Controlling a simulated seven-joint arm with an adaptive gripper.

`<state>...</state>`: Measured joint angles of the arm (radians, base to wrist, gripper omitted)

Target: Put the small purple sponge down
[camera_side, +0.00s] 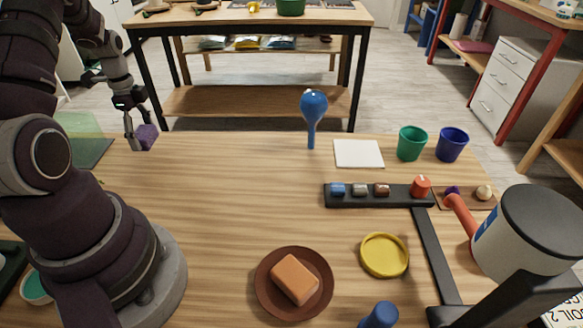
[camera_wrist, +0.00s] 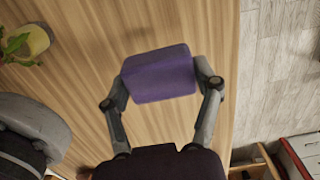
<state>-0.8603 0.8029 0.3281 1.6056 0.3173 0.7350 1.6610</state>
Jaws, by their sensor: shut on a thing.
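The small purple sponge (camera_side: 147,136) is a block held at the tip of my gripper (camera_side: 135,139), at the far left edge of the table in the side view. In the wrist view the sponge (camera_wrist: 160,75) sits between the two fingers of my gripper (camera_wrist: 160,82), which are shut on its left and right ends. The sponge appears slightly tilted there. Wood tabletop shows behind it. I cannot tell whether the sponge touches the table or is held above it.
A green mat (camera_side: 88,150) lies close by at left. A blue bulb (camera_side: 313,110), white square (camera_side: 358,153), green cup (camera_side: 411,143) and blue cup (camera_side: 452,144) stand farther right. A brown saucer (camera_side: 266,302) holds an orange block (camera_side: 295,279). The table's left middle (camera_side: 215,190) is clear.

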